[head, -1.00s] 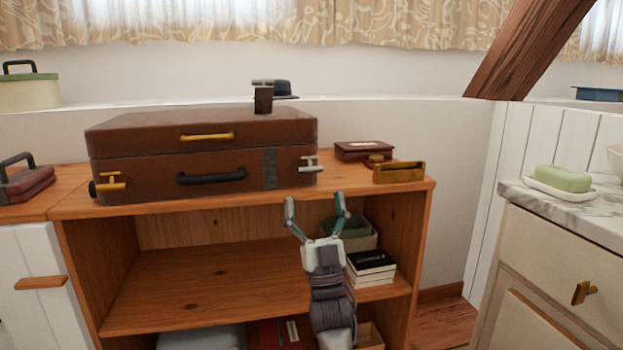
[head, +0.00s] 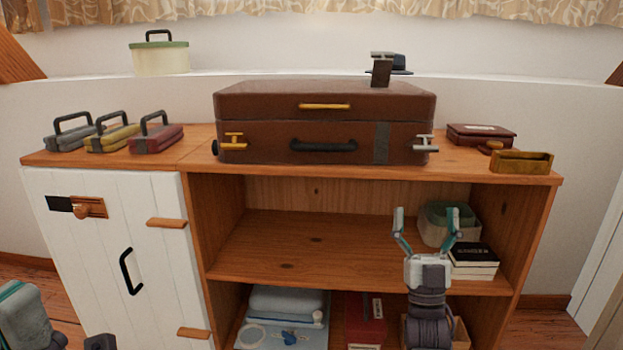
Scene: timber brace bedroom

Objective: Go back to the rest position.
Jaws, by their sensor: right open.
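My right gripper (head: 426,213) is open and empty, its two fingers pointing up in front of the open shelf unit (head: 237,237). A closed brown suitcase (head: 265,136) lies on top of the unit, apart from the gripper. My left gripper's fingers do not show; only grey and teal parts, probably of my left arm, show at the lower left.
Three small cases, grey (head: 67,138), yellow (head: 110,138) and red (head: 157,138), stand on the left top. A brass tray (head: 522,162) and a dark red box (head: 481,134) sit at the right. A white cabinet door (head: 103,235) is shut. Bare floor shows at the right.

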